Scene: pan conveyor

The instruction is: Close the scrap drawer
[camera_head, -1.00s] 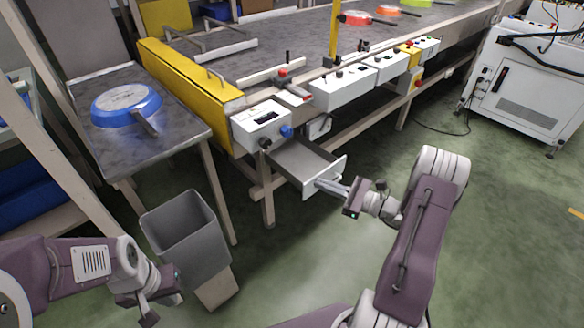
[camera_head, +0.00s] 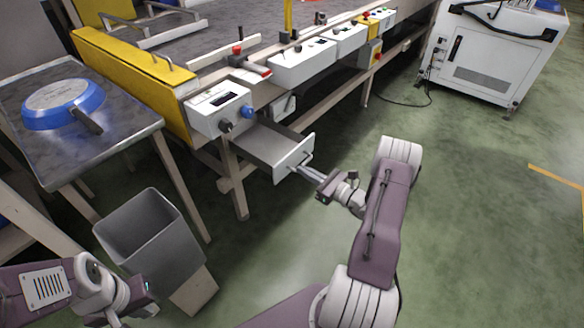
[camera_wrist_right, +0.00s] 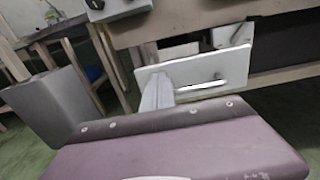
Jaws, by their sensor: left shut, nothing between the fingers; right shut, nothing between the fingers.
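The scrap drawer (camera_head: 267,146) is a grey open-topped tray with a white front panel, pulled out from under the conveyor's near end. Its front panel also shows in the right wrist view (camera_wrist_right: 225,70), with a bar handle on it (camera_wrist_right: 200,87). My right gripper (camera_head: 303,167) is shut and empty, its fingertips at the outer face of the drawer front, near the handle; I cannot tell whether they touch. My left gripper (camera_head: 148,292) is shut and empty at the lower left, in front of the grey bin and away from the drawer.
A grey bin (camera_head: 150,238) stands on the floor left of the drawer. A side table (camera_head: 120,125) holds a blue pan (camera_head: 62,103). White control boxes (camera_head: 302,63) line the conveyor edge. A white machine (camera_head: 490,60) stands at back right. The floor on the right is clear.

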